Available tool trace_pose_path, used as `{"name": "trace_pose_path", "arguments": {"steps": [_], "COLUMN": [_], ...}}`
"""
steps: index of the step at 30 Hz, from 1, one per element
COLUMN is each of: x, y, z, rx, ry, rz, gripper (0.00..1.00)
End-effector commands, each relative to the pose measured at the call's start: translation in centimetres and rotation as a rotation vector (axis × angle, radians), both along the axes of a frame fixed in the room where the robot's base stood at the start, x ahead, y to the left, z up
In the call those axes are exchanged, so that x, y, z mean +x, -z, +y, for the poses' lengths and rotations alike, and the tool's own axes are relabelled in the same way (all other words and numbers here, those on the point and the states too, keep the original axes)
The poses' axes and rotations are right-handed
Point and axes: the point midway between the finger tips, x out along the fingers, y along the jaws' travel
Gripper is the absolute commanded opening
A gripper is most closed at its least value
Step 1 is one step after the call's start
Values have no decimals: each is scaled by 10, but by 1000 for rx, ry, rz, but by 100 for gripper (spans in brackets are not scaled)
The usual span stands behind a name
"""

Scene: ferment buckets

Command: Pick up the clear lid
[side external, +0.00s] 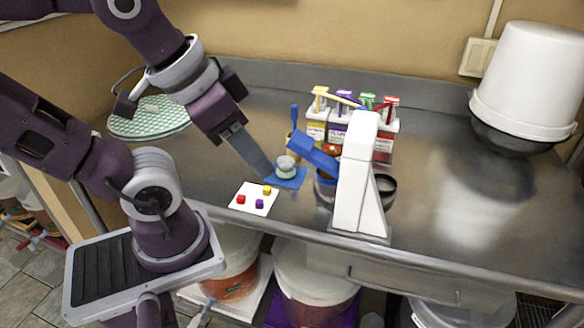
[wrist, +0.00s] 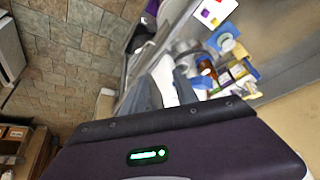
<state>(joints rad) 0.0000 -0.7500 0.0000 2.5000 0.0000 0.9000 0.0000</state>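A small round container with a pale, clear-looking top (side external: 286,163) stands on a small blue mat (side external: 291,182) in the side external view. I cannot tell whether that top is the clear lid. A small round pale thing on the blue mat also shows in the wrist view (wrist: 227,43). My gripper (side external: 266,174) points down beside the container, just to its left in the side view. Its fingers overlap there, so their gap is hidden. In the wrist view the grey fingers (wrist: 176,84) are small and unclear. I see nothing held.
A white card (side external: 250,203) with red, yellow and purple cubes lies in front of the mat. A white stand with a blue arm (side external: 355,185) rises to the right. Several coloured bottles (side external: 340,127) stand behind. A white bucket (side external: 535,85) is far right; the right counter is mostly clear.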

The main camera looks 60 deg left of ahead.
Motion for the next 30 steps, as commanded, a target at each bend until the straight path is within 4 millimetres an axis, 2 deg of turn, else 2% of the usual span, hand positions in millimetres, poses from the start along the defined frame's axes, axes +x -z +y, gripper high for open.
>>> {"name": "trace_pose_path", "arguments": {"steps": [14, 21, 30], "x": [0, 0, 3], "y": [0, 0, 0], "z": [0, 0, 1], "rx": [0, 0, -4], "ry": [0, 0, -15], "rz": [0, 0, 6], "gripper": [35, 75, 75]}}
